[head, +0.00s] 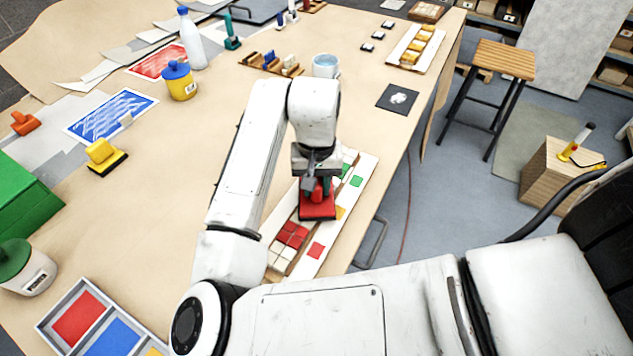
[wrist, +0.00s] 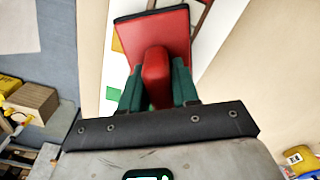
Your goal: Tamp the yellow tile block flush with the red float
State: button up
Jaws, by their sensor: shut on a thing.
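My gripper (head: 316,185) is shut on the handle of the red float. The red float (head: 318,211) has a flat red plate and hangs over the middle of the mosaic panel. In the wrist view the float (wrist: 178,30) shows its red handle between my green fingers (wrist: 156,88). The panel (head: 328,238) is a long pale strip with a tray of tiles. Red and white tile blocks (head: 291,235) lie at its near end. A yellow-orange mark (head: 341,212) is beside the float. The yellow tile block is not clearly visible; the float covers that part. I cannot tell whether the float touches it.
A yellow float (head: 104,153) and an orange float (head: 25,123) stand at left. A compartment tray (head: 95,318) is at near left. The table's right edge is close to the panel.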

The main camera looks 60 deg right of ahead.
jog(key=shift+r+p, duration=3.15)
jog(key=shift+r, duration=0.4)
